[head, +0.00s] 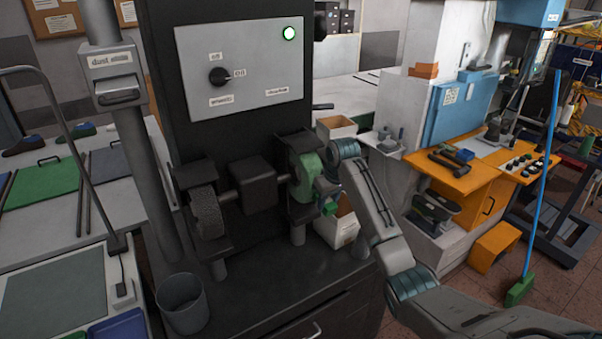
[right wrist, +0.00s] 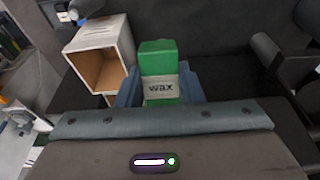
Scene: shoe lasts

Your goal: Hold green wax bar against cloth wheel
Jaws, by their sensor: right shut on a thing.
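The polishing machine (head: 250,255) carries two wheels on one shaft. The right one, the cloth wheel (head: 308,172), has a greenish face under a dark hood. My right gripper (head: 327,192) is shut on the green wax bar in front of that wheel. In the right wrist view the green wax bar (right wrist: 158,58) stands upright between the blue-grey fingers, with a pale label reading "wax". The bar's lower end also shows in the head view (head: 329,208). I cannot tell whether bar and wheel touch. My left gripper is out of view.
A rough grey wheel (head: 207,213) sits at the left end. The panel knob (head: 219,77) points to "on" and the green lamp (head: 289,33) is lit. An open carton (right wrist: 100,58) stands close to the bar. A grey bin (head: 182,303) stands front left.

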